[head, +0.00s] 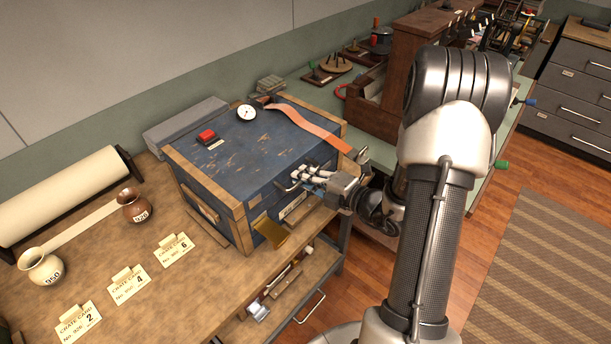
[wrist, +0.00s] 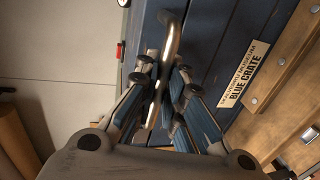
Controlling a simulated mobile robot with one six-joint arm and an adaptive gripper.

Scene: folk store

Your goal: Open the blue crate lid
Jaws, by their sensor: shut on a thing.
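The blue crate (head: 232,205) stands on the wooden workbench, with wooden corner trim and a worn blue lid (head: 255,150). The lid lies flat and looks closed. A curved metal handle (head: 288,187) is on the crate's front; it also shows in the wrist view (wrist: 174,35). My gripper (head: 303,176) is at the front face, its fingers shut on the handle. In the wrist view my gripper (wrist: 162,80) has fingers on both sides of the handle. A "BLUE CRATE" label (wrist: 243,74) is beside it. My fingers hide part of the handle.
A red button box (head: 208,138), a white dial (head: 246,112) and an orange strap (head: 310,125) lie on the lid. A brass plate (head: 270,236) hangs at the front. Two jugs, a paper roll (head: 65,195) and crate cards (head: 128,282) are left of the crate.

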